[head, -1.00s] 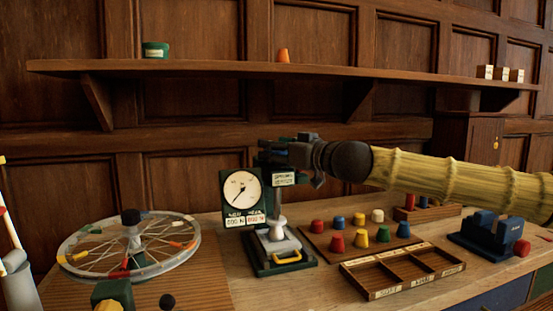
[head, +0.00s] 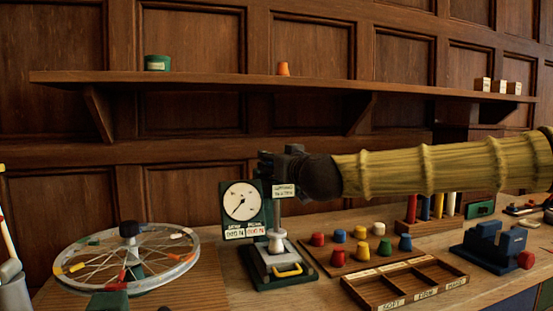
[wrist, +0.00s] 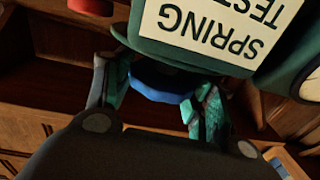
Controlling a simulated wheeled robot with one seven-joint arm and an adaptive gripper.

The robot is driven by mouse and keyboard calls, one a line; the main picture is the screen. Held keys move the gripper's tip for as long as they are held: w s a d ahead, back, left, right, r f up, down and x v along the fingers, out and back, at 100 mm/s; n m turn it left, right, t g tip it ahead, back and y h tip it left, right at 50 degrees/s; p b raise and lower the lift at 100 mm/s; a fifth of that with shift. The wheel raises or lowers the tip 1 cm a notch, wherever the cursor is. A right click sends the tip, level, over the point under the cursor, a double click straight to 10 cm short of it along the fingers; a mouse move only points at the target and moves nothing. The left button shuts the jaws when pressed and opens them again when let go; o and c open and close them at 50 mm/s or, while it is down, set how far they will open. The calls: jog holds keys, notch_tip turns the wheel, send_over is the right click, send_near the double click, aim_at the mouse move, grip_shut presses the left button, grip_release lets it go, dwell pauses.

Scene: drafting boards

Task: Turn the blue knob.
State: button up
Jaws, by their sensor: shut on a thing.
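The spring tester (head: 243,202) is a dark green stand with a round dial, two small readouts and a white label, left of centre in the head view. Its "SPRING TEST..." label (wrist: 215,25) shows upside down and close in the wrist view. The blue knob (wrist: 165,84) shows as a blue rounded band under the tester's green head. My gripper (wrist: 157,88) is shut on the knob, with one teal finger on each side. In the head view my gripper (head: 270,165) is at the top of the tester, and the knob is hidden there.
Coloured pegs stand on a wooden board (head: 347,262) right of the tester, with a divided tray (head: 410,284) in front. A spoked wheel (head: 128,256) lies to the left. A dark blue vise (head: 488,247) stands at right. A long shelf (head: 250,82) runs above.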

jog(key=shift+r+m+t+h+p, duration=0.15)
jog(key=shift+m+h+p, duration=1.1)
jog(key=shift+h, duration=0.45)
jog(key=shift+r+m+t+h+p, duration=0.1)
jog(key=shift+m+t+h+p, duration=0.1)
jog(key=shift+m+h+p, duration=1.05)
jog(key=shift+r+m+t+h+p, duration=0.15)
jog(key=shift+m+h+p, duration=0.65)
jog(key=shift+h+p, duration=1.05)
jog(key=m+g+h+p, duration=0.1)
jog(key=m+h+p, duration=0.1)
jog(key=h, duration=0.1)
jog(key=m+g+h+p, duration=0.1)
jog(key=m+h+p, duration=0.1)
jog(key=h, duration=0.1)
jog(key=shift+f+h, duration=0.15)
jog(key=shift+h, duration=0.25)
jog(key=shift+f+m+g+h+p, duration=0.1)
jog(key=shift+m+g+h+p, duration=0.6)
jog(key=shift+p, duration=0.05)
jog(key=shift+f+h, duration=0.1)
jog(key=shift+h, duration=0.2)
jog(key=o, duration=1)
jog(key=shift+f, duration=0.1)
jog(key=shift+o, duration=0.2)
jog(key=v, duration=1.2)
jog(key=shift+w+r, duration=0.1)
jog(key=shift+r, duration=0.15)
